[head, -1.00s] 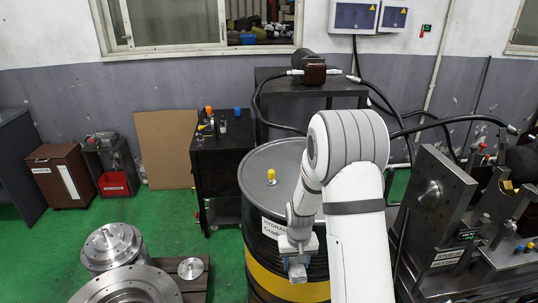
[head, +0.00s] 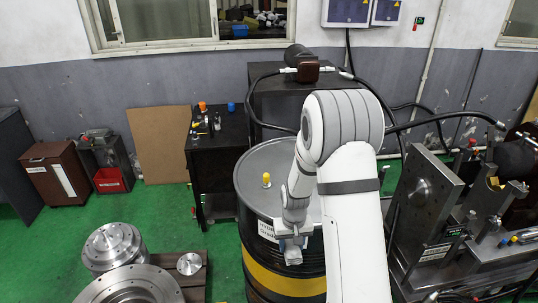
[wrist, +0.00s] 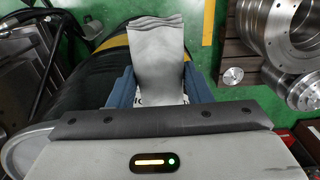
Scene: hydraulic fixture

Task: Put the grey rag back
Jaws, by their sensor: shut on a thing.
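The grey rag (wrist: 157,62) hangs folded between the two blue fingers of my gripper (wrist: 155,90) in the wrist view. My gripper is shut on it, and the rag's wavy edge sticks out past the fingertips. In the head view my gripper (head: 291,252) is in front of the black drum (head: 260,190), below its rim, pointing down. The rag there is small and hard to tell from the gripper.
The drum has a yellow band and a yellow cap (head: 266,180) on its lid. Round metal parts (head: 114,247) stand at lower left. A black cabinet (head: 215,160) with small items is behind. A heavy steel fixture (head: 425,195) stands at right. Green floor is open at left.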

